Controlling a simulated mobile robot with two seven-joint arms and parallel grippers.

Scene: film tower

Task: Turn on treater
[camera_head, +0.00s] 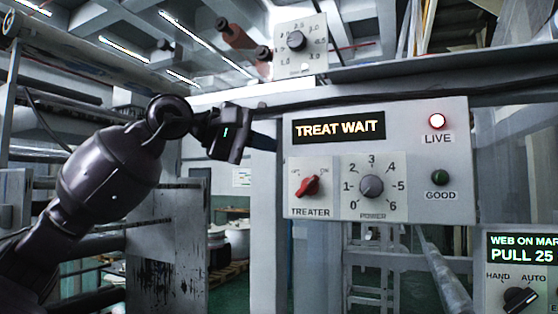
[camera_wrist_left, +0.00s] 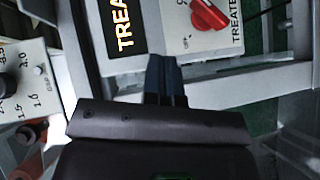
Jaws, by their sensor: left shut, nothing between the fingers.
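The treater panel (camera_head: 450,205) shows "TREAT WAIT" on its display (camera_head: 339,128). The red TREATER knob (camera_head: 308,186) sits at its lower left, its handle tilted from lower left to upper right; its small position marks are hard to read. The knob also shows at the top of the left wrist view (camera_wrist_left: 208,15). My left gripper (camera_head: 264,141) is shut and empty, its fingers pointing right at the panel's left edge, above and left of the knob, apart from it. In the left wrist view its dark fingertips (camera_wrist_left: 164,75) are together. My right gripper is out of view.
Beside the red knob is a grey POWER dial (camera_head: 371,187). Another dial box (camera_head: 300,45) stands above, and a "PULL 25" panel (camera_head: 525,270) is at lower right. A beam runs above the panel.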

